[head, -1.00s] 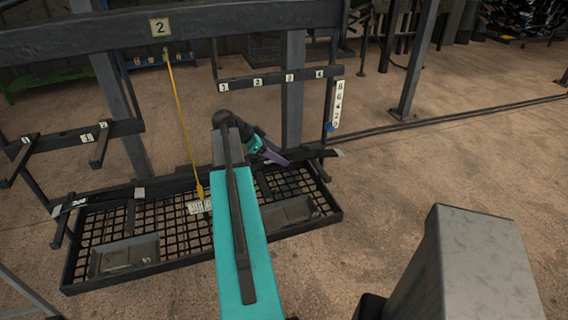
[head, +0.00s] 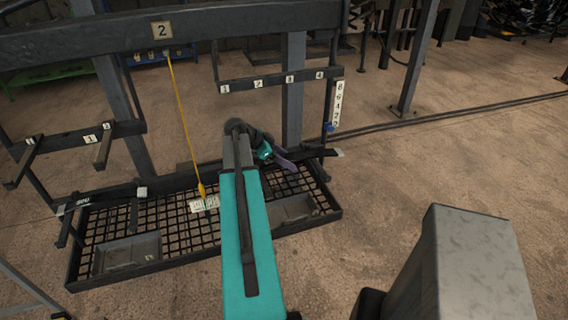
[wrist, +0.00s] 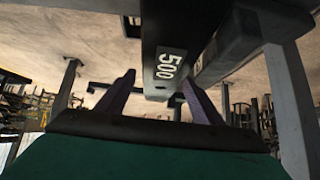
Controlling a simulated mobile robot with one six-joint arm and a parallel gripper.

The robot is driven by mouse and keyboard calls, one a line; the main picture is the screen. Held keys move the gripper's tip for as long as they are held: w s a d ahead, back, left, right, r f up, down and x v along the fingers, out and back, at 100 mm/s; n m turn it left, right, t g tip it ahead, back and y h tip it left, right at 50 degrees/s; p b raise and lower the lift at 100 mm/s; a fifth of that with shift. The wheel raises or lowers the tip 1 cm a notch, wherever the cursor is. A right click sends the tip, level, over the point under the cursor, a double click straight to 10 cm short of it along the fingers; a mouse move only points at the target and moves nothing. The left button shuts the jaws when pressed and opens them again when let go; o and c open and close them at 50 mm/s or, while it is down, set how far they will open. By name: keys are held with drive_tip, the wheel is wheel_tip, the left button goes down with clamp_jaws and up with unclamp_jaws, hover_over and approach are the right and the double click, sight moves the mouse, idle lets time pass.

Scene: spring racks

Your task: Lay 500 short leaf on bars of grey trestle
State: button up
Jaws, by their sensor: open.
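A dark bar with a white 500 label (wrist: 170,66), the short leaf, runs down from the top of the wrist view. Its near end lies between and beyond my gripper's fingertips. My gripper (wrist: 158,85) is open, with one purple finger on each side; I cannot tell whether either touches the leaf. In the head view my gripper (head: 284,157) is low at the right part of the rack, beside a dark strip (head: 318,153) with a pale tag at its right end. Which stand is the grey trestle is unclear.
A black mesh tray (head: 178,238) lies under the rack, holding grey bins (head: 127,252). A yellow pointer (head: 184,120) hangs from the top beam (head: 230,20). A numbered bar (head: 270,82) is above my gripper. A grey box-shaped body (head: 475,265) stands at lower right.

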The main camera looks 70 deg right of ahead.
sight(293, 156)
clamp_jaws()
drive_tip(key=shift+r, duration=0.1)
idle(0.3)
drive_tip(key=shift+r, duration=0.15)
drive_tip(key=shift+d+r+b, duration=0.1)
drive_tip(key=shift+r+b, duration=0.8)
drive_tip(key=shift+r, duration=0.4)
drive_tip(key=shift+a+r, duration=0.25)
drive_tip(key=s+a+r+b, duration=0.1)
drive_tip(key=s+a+b, duration=0.2)
drive_tip(key=a+b, duration=0.5)
drive_tip(key=shift+s+a+r+b, duration=0.2)
drive_tip(key=shift+a+b, duration=0.2)
drive_tip(key=shift+a, duration=3.05)
